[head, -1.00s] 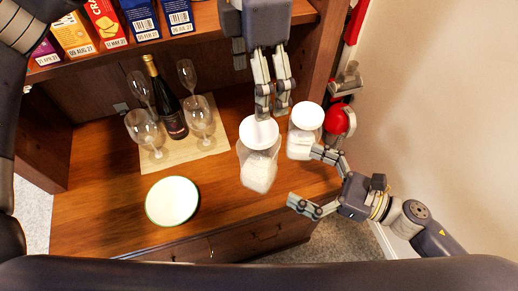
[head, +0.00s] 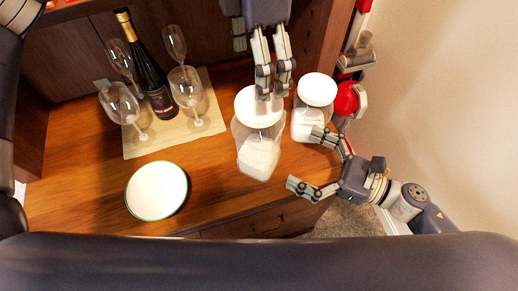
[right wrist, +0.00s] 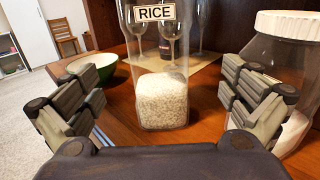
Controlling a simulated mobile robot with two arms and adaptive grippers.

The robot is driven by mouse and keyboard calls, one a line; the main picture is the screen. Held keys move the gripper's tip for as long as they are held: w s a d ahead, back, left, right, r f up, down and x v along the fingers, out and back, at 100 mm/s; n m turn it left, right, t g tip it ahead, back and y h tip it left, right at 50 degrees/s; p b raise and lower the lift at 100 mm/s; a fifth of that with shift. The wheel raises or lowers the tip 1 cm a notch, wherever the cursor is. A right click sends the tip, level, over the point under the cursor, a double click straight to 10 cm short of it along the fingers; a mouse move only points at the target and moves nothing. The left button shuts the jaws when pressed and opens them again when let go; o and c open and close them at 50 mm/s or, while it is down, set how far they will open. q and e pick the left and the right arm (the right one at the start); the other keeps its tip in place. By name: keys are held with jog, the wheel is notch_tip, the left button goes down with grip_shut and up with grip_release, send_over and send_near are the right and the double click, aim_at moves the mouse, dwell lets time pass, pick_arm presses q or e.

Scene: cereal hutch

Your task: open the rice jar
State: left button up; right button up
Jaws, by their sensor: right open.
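The rice jar (head: 259,155) is clear with a white lid and stands upright near the counter's front edge. In the right wrist view its RICE label and pale grains (right wrist: 162,103) show, and its lid is out of frame. My left gripper (head: 273,90) reaches down from the top, its fingers over the lid (head: 257,112); whether they grip it I cannot tell. My right gripper (head: 307,160) is open and empty to the right of the jar. In the right wrist view its fingers (right wrist: 160,100) are spread wide, with the jar between and beyond them.
A second white-lidded jar (head: 316,108) stands behind and right of the rice jar. A white bowl with a green rim (head: 157,190) is to the left. Wine glasses and a bottle (head: 155,85) stand on a mat (head: 150,148). A wall is at the right.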

pick_arm(q)
jog(key=shift+s, duration=0.15)
pick_arm(e)
jog(key=shift+w+a+r, duration=0.15)
jog(key=shift+w+a, duration=0.05)
jog(key=shift+a, duration=0.35)
jog(key=x, duration=0.9)
jog(key=shift+a, duration=0.25)
jog(key=shift+w, duration=0.1)
